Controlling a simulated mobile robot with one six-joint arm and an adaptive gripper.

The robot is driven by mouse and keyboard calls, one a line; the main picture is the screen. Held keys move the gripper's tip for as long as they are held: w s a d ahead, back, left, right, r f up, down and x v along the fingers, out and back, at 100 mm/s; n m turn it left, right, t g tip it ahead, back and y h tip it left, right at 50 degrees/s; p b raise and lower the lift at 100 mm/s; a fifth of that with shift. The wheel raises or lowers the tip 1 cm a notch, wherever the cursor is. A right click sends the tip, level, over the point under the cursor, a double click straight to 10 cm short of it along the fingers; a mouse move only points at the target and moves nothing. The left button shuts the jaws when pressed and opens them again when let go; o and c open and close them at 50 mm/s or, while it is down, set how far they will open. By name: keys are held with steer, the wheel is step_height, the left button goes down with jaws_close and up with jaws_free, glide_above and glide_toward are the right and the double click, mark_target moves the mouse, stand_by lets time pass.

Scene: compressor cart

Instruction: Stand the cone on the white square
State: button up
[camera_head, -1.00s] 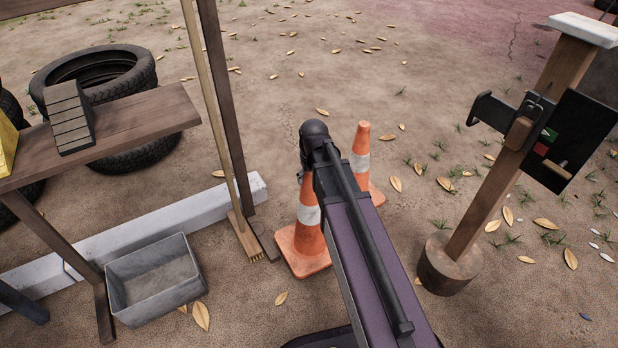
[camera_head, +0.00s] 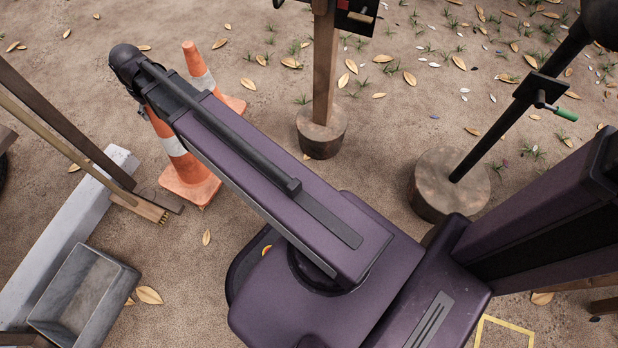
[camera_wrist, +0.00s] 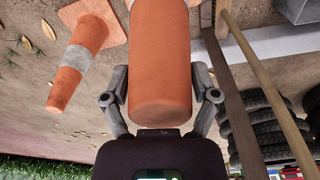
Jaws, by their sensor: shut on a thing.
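The nearer orange cone (camera_head: 190,175), with a white band, shows below my arm in the head view, its square base at ground level; whether it touches cannot be told. Its top is hidden behind my arm. In the wrist view my gripper (camera_wrist: 160,88) is shut on the orange cone (camera_wrist: 160,50), one finger on each side, near its rounded narrow end. A second orange and white cone (camera_head: 205,72) stands just behind, apart from it; it also shows in the wrist view (camera_wrist: 82,55). I see no white square in the current views.
A wooden post on a round base (camera_head: 321,132) and a black stand on a round base (camera_head: 448,190) with a green handle are to the right. A grey bin (camera_head: 112,285), pale beam (camera_head: 70,222) and broom (camera_head: 148,208) are left. A yellow floor outline (camera_head: 508,325) shows at lower right.

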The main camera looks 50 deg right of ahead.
steer(key=shift+r+p, duration=1.2)
steer(key=shift+r, duration=0.45)
steer(key=shift+s, duration=0.15)
